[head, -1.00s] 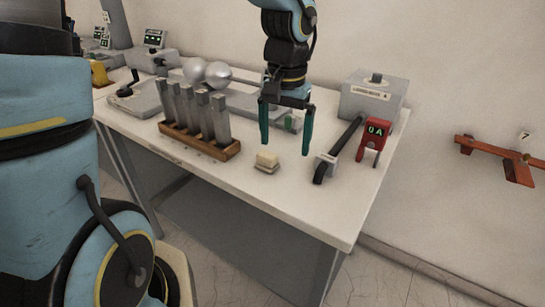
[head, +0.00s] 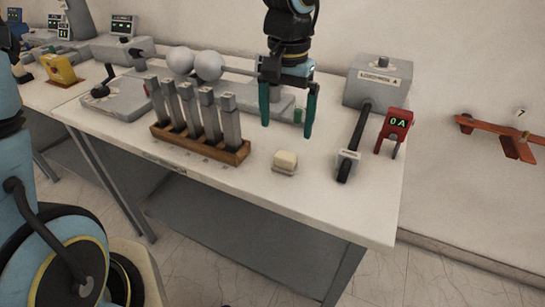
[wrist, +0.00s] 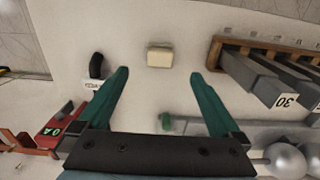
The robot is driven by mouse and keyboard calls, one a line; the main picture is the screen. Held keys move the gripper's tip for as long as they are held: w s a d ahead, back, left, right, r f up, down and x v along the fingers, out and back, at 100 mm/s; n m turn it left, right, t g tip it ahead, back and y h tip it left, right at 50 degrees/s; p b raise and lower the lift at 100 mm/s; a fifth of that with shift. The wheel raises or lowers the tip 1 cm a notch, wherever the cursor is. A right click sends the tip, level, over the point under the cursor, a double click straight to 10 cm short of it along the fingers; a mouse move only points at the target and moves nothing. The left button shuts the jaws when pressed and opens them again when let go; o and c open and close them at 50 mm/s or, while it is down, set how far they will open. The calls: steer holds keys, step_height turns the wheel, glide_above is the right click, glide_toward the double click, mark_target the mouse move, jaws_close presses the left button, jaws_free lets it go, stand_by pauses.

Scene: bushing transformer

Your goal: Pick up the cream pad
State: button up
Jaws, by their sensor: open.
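The cream pad (head: 285,161) is a small block lying on the white tabletop, right of the wooden rack. In the wrist view the cream pad (wrist: 160,56) sits beyond the fingertips, roughly midway between them. My gripper (head: 288,130) is open and empty, its teal fingers pointing down above the table, behind the pad in the head view. In the wrist view my gripper (wrist: 160,73) shows both fingers spread apart, touching nothing.
A wooden rack (head: 200,147) with several grey numbered bars stands left of the pad. A black-handled tool (head: 353,145) and a red 0 A meter (head: 393,130) are to its right. A grey box (head: 378,85) stands behind. The table front near the pad is clear.

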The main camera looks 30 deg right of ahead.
glide_above(285, 154)
steer(key=f, duration=0.4)
steer(key=shift+s+a+f, duration=0.25)
steer(key=shift+s+f, duration=0.1)
steer(key=shift+w+d+f+p, duration=0.15)
steer(key=shift+f+p, duration=0.3)
steer(key=shift+f, duration=0.9)
steer(key=shift+w+d+f+p, duration=0.1)
steer(key=shift+f+p, duration=0.3)
steer(key=shift+f, duration=0.95)
steer(key=shift+c, duration=0.2)
steer(key=c, duration=1.4)
step_height(285, 154, up, 10)
steer(key=shift+r+b, duration=0.1)
steer(key=shift+b, duration=0.5)
